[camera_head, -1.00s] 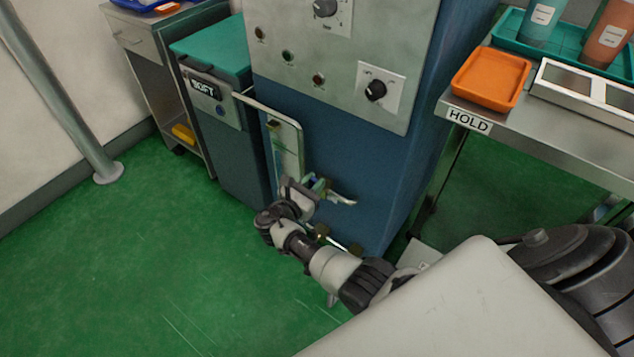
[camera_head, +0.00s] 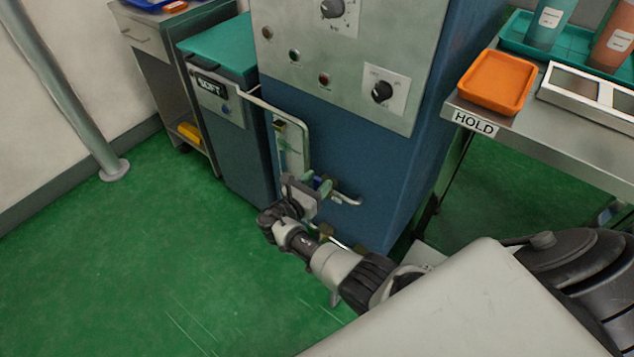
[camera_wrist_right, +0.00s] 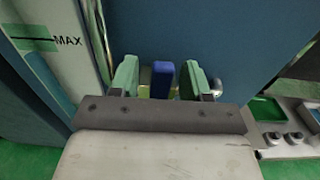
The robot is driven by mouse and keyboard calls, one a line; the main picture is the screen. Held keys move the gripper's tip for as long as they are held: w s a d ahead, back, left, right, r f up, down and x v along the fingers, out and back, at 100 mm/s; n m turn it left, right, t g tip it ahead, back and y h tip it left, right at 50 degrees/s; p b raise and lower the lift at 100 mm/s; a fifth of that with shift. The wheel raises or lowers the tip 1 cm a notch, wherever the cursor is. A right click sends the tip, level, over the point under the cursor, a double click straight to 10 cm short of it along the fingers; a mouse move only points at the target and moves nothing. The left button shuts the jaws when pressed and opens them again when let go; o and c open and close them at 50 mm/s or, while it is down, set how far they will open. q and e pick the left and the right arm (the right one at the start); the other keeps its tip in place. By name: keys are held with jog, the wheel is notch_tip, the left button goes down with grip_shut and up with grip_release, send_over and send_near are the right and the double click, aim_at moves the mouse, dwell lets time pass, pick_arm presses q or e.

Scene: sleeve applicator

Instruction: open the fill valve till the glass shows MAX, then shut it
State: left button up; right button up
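The sight glass (camera_head: 291,148) is a tall pale strip on the front of the blue machine. My right gripper (camera_head: 320,187) is low at the machine's front, beside the glass. In the right wrist view its two green fingertips (camera_wrist_right: 160,80) stand apart on either side of the blue valve handle (camera_wrist_right: 162,78), with a visible gap at least on the left. My left gripper is not in view.
A control panel with a black knob (camera_head: 382,92) is above the valve. A metal pipe end (camera_head: 348,199) sticks out right of the gripper. A steel table marked HOLD (camera_head: 474,123) with an orange tray (camera_head: 497,82) stands at right. The green floor (camera_head: 150,265) is clear at left.

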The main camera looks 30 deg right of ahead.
jog(key=p+v, duration=0.1)
jog(key=v, duration=0.9)
jog(key=shift+a, duration=0.4)
jog(key=shift+s, duration=0.1)
